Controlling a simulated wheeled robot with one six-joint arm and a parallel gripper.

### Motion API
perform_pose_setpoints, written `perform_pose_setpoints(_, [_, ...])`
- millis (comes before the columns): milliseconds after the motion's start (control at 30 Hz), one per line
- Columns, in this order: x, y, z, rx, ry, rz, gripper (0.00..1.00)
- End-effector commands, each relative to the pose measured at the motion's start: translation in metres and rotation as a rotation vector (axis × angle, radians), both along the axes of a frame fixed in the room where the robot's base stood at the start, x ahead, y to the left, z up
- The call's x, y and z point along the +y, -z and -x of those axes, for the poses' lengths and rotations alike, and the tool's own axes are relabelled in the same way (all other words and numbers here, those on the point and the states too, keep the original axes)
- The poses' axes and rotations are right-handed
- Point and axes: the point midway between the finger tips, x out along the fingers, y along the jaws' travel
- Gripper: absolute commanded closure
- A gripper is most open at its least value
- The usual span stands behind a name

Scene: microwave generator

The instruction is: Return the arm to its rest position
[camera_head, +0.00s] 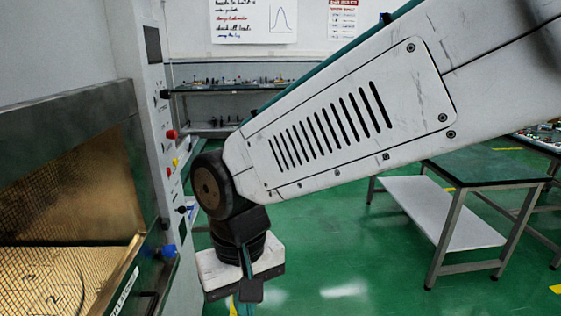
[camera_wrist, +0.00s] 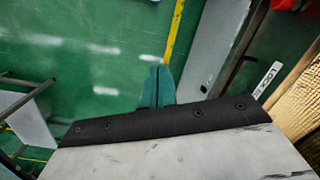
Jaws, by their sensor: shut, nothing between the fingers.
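My arm reaches across the head view from the upper right, and its white forearm slants down to a dark wrist joint. My gripper (camera_head: 240,292) hangs pointing down below that joint, partly cut off at the bottom edge. In the wrist view my gripper's teal fingers (camera_wrist: 157,84) are together with nothing between them, above open green floor. The microwave generator (camera_head: 150,130) stands to the left of my gripper in the head view. A gap shows between the gripper and its panel, but its depth is hard to judge.
The generator's open, mesh-lined chamber (camera_head: 75,215) is at the left, with a blue knob (camera_head: 169,251) and a red button (camera_head: 171,134) on its panel. A table (camera_head: 485,170) stands at the right. A shelf (camera_head: 240,90) is at the back. The green floor (camera_head: 345,265) between is clear.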

Motion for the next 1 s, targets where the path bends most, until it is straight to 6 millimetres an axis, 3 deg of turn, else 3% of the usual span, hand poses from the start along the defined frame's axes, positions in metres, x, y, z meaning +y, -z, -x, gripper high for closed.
perform_pose_setpoints(33, [-0.035, -0.01, -0.006, -0.004, 0.013, 0.0, 1.0])
perform_pose_setpoints(200, [-0.144, -0.03, -0.003, -0.013, 0.054, 0.009, 1.0])
perform_pose_setpoints(400, [-0.243, -0.039, 0.026, -0.053, 0.194, 0.006, 1.0])
perform_pose_setpoints(500, [-0.277, -0.041, 0.042, -0.093, 0.3, 0.002, 1.0])
perform_pose_setpoints(700, [-0.312, -0.051, 0.055, -0.177, 0.471, -0.012, 1.0])
perform_pose_setpoints(1000, [-0.321, -0.054, 0.055, -0.194, 0.519, -0.012, 1.0])
